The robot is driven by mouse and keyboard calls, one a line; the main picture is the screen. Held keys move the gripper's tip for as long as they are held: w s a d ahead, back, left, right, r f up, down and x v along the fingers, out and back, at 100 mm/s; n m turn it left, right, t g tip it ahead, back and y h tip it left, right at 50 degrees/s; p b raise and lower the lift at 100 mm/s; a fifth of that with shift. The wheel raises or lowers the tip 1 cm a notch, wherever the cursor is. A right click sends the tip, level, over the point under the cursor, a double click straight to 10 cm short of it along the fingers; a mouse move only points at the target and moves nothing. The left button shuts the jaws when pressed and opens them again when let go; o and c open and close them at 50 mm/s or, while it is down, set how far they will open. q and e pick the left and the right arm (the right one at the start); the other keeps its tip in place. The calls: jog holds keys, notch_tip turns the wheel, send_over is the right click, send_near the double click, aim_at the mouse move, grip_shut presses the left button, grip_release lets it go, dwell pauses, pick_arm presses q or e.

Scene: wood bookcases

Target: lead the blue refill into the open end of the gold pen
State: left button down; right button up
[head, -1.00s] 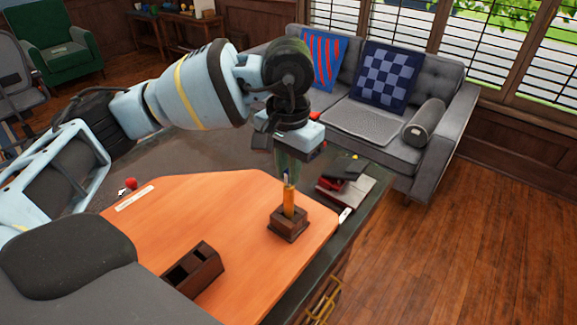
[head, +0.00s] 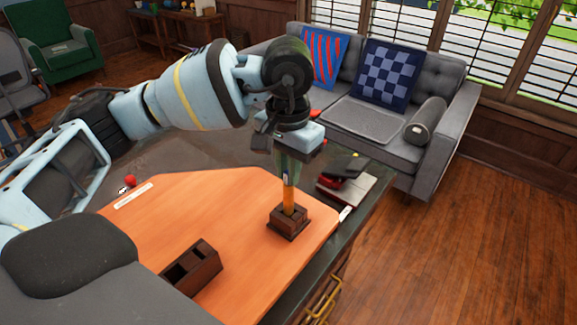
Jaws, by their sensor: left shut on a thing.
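The gold pen (head: 289,200) stands upright in a small dark wooden holder (head: 289,224) on the orange board. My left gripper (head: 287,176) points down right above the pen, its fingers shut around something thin. A small dark and light piece shows between the fingertips, in line with the pen's top. It is likely the blue refill, but its colour is too small to tell. The fingers hide most of it and the pen's open end, so I cannot tell whether its tip is inside the pen. My right gripper is not in view.
An empty-looking dark wooden box (head: 191,268) with compartments sits on the orange board (head: 190,215), nearer to me. The board's middle is clear.

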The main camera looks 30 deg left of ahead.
pick_arm(q)
jog(key=shift+f, duration=0.15)
dwell(0.4)
jog(key=c, duration=1.3)
grip_release()
notch_tip(320, 180, up, 8)
jog(key=shift+f+b, duration=0.1)
jog(key=shift+b, duration=0.2)
